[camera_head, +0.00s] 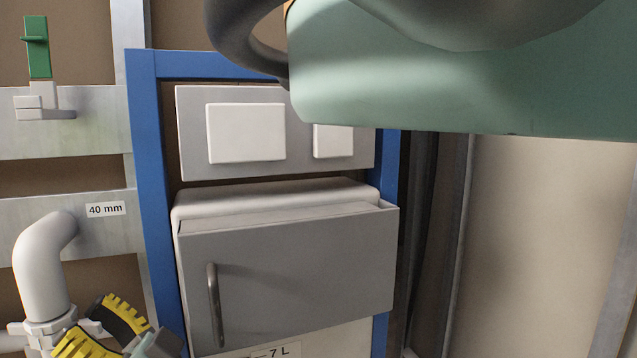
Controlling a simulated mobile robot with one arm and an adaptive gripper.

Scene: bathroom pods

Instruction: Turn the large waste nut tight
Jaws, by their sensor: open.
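A white bent waste pipe (42,265) comes out of the wall rail at the lower left, beside a "40 mm" label (106,209). A white collar that looks like the large waste nut (50,328) sits at its lower end. The bottom edge cuts off what lies below. My gripper (83,325) is at the bottom left, just right of this collar, with its yellow and black ribbed fingers spread apart. A small white part shows between the fingers. I cannot tell whether a finger touches the collar, and the gripper's base is cut off.
A blue frame (147,190) stands right of the pipe. It holds a grey plate with white buttons (246,132) and a grey box with a handle (290,270). A green-handled valve (38,48) is at upper left. My arm covers the upper right.

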